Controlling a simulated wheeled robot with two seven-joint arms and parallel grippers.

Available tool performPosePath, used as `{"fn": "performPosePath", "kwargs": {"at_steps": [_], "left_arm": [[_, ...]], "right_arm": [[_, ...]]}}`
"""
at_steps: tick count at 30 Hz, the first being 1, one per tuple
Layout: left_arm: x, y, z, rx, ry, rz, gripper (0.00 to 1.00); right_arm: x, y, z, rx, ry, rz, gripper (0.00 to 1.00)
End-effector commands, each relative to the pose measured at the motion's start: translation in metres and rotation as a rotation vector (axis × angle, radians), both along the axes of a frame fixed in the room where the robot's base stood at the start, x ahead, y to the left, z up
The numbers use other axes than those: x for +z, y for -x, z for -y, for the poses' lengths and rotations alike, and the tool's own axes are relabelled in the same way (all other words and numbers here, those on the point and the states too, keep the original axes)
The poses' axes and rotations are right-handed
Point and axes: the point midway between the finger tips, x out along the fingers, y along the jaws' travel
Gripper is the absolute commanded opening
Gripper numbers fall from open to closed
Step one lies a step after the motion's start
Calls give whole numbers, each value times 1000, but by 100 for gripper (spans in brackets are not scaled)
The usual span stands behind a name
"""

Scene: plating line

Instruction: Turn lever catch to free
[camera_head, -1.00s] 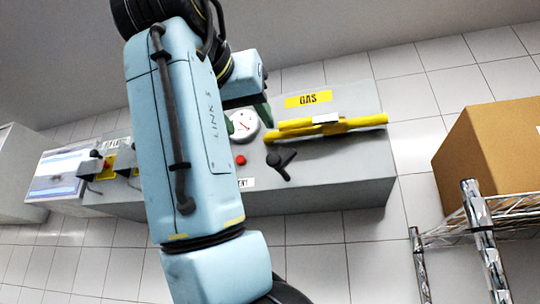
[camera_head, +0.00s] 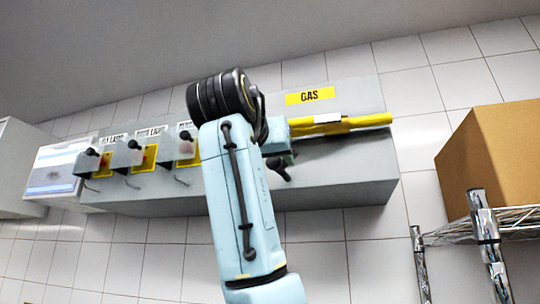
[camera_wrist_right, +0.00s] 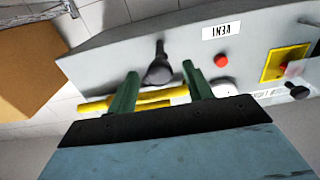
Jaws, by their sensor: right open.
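I cannot tell which of these is the lever catch. My right gripper (camera_wrist_right: 160,70) is open, its green fingers either side of the black lever in that view, with no visible contact. In the head view its fingers are mostly hidden behind my arm. My left gripper is not in view.
A yellow bar handle (camera_head: 360,122) runs beside the black lever. A red button (camera_wrist_right: 221,60) and a small white label (camera_wrist_right: 221,31) are near it. A cardboard box (camera_head: 490,150) on a wire rack (camera_head: 450,232) stands at the right. A screen (camera_head: 58,168) is at the left.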

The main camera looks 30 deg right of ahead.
Motion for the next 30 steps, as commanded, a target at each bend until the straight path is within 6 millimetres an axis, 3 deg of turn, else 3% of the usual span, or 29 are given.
{"fn": "performPosePath", "kwargs": {"at_steps": [3,14,30], "left_arm": [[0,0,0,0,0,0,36],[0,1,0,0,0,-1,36],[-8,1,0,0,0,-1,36]], "right_arm": [[0,0,0,0,0,0,51],[0,0,0,0,-1,-1,6],[-1,1,0,0,120,-140,6]]}}
